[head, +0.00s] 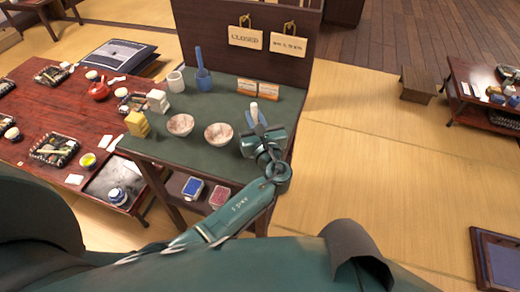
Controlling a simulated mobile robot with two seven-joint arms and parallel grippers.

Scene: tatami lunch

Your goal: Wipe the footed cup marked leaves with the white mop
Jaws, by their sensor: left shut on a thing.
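A plain-looking white cup (176,82) stands farther back. The marks are too small for me to tell which one bears leaves. My right gripper is not in view.
A blue long-handled tool (203,75) stands at the table's back. Yellow blocks (137,124), white blocks (157,101) and small orange-and-white boxes (247,87) stand around. A dark panel (215,40) with hanging signs rises behind. A red low table (40,105) with dishes is at left.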

